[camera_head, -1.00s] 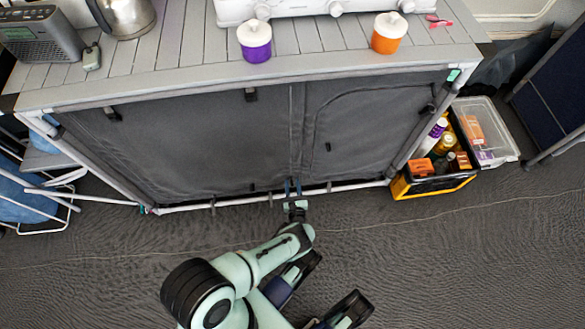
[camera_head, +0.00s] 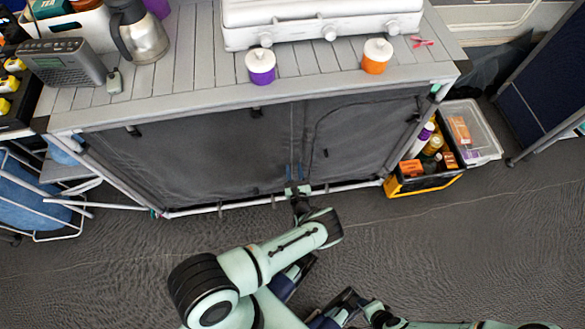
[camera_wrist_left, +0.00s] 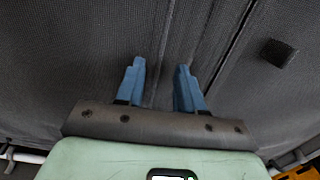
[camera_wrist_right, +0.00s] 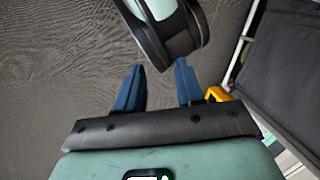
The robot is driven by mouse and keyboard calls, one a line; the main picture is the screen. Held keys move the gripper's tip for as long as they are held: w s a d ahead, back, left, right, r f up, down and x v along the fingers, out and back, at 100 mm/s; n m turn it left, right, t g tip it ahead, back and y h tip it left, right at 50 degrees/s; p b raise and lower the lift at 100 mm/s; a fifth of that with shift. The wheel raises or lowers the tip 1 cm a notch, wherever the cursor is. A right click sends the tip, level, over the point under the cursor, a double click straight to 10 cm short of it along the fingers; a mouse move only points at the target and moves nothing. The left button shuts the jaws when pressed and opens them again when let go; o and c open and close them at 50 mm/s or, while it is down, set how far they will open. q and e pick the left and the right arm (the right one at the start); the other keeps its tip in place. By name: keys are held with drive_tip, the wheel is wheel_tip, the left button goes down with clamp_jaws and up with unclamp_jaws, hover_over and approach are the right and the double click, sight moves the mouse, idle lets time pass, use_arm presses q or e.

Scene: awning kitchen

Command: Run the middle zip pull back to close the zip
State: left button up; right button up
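The dark fabric front (camera_head: 235,155) of the cabinet has a seam strip (camera_head: 297,135) down its middle. A small dark tab (camera_head: 326,153) hangs on the right panel; a dark tab (camera_wrist_left: 277,53) also shows right of the fingers in the left wrist view. I cannot tell which tab is the middle zip pull. My left gripper (camera_head: 294,172) is low in front of the seam, its blue fingers pointing at the fabric. In the left wrist view its fingers (camera_wrist_left: 160,82) are apart with nothing visible between them. My right gripper (camera_wrist_right: 157,85) is open and empty, near my other arm.
A black-and-yellow crate (camera_head: 412,185) with bottles stands right of the cabinet, beside a clear lidded box (camera_head: 483,135). A white pole (camera_head: 230,206) runs along the cabinet's foot. Purple (camera_head: 262,73) and orange (camera_head: 375,62) pots stand on top. The floor in front is clear.

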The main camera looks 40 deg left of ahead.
use_arm(q)
drive_tip(key=shift+r, duration=0.25)
drive_tip(key=shift+s+a, duration=0.1)
